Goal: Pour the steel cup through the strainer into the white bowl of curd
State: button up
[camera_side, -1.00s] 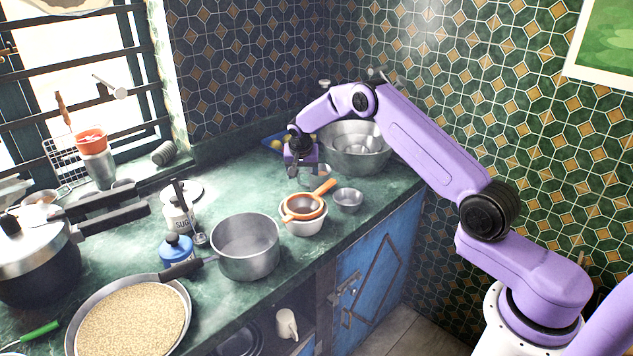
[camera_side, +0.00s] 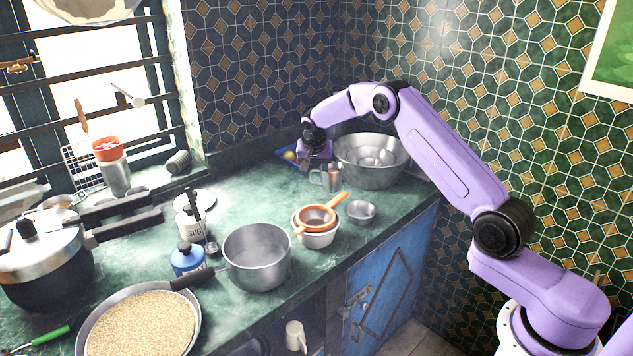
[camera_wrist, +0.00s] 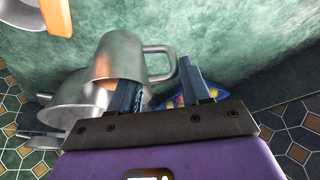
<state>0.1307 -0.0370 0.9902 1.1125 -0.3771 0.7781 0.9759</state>
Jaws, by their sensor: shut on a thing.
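The steel cup (camera_side: 332,180) is upright just below my gripper (camera_side: 318,166) in the side view. The orange-rimmed strainer (camera_side: 316,217) rests across the white bowl (camera_side: 318,240), in front of the cup. The curd in the bowl is hidden under the strainer. Part of the strainer's orange handle (camera_wrist: 57,15) shows at the wrist view's top left.
A large steel basin (camera_side: 388,180) stands close right of the cup, with a blue tray (camera_side: 287,154) behind left. A small steel bowl (camera_side: 361,212) is right of the strainer. A saucepan (camera_side: 258,275) stands left of the white bowl. Green counter lies clear left of my gripper.

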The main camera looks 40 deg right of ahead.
notch_tip(320, 180, up, 5)
jog(key=a, duration=0.1)
jog(key=s+a+t+y, duration=0.1)
jog(key=s+a, duration=0.1)
jog(key=a, duration=0.7)
jog(key=s+a+t+y, duration=0.1)
jog(key=s+a+t, duration=0.1)
jog(key=a, duration=0.8)
jog(key=shift+m+y, duration=0.3)
jog(key=shift+m, duration=0.1)
jog(key=shift+s+d, duration=0.1)
jog(key=shift+s+d+r+t+y, duration=0.2)
jog(key=shift+s+d+t+y, duration=0.15)
jog(key=shift+t+y, duration=0.3)
jog(key=shift+s+d, duration=0.1)
jog(key=shift+d+f+m+t, duration=0.1)
jog(key=shift+m+t, duration=0.2)
jog(key=shift+t, duration=0.05)
jog(key=shift+s+d+f+y, duration=0.1)
jog(key=shift+s+f+y, duration=0.05)
jog(key=shift+y, duration=0.2)
